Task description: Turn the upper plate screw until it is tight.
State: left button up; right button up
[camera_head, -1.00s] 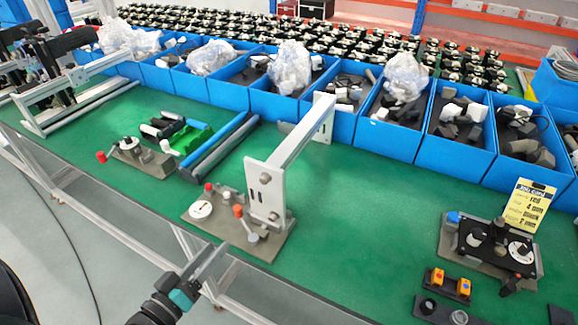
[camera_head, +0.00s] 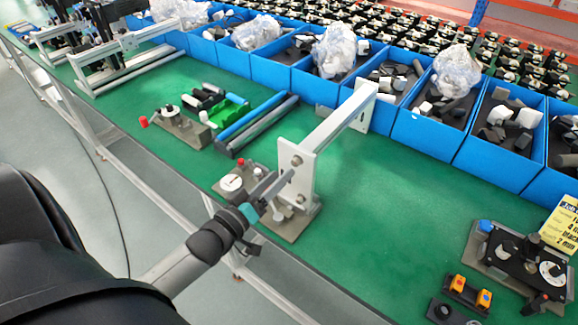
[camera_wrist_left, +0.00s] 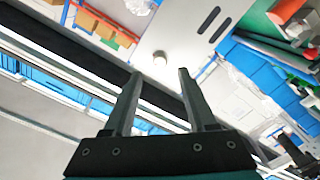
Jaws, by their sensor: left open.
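The upright grey plate (camera_head: 304,180) stands on a small brown base at the front of the green bench. Its upper screw (camera_head: 297,160) shows as a round knob near the top, and a lower screw (camera_head: 300,198) sits below it. My left gripper (camera_head: 278,186) is in front of the plate, its fingers pointing at it. In the left wrist view the fingers (camera_wrist_left: 158,77) are open and empty. A round screw head (camera_wrist_left: 160,58) shows just beyond and between their tips, apart from them; I cannot tell for sure which screw this is. My right gripper is not in view.
A white dial (camera_head: 231,183) and a red knob sit on the base beside the plate. Blue bins (camera_head: 420,140) line the back of the bench. A black device with a yellow card (camera_head: 564,225) stands at right. Green bench between is clear.

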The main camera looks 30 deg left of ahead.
aim_at(293, 164)
pick_arm(q)
jog(key=shift+w+d, duration=0.2)
jog(key=shift+w, duration=2.1)
grip_shut()
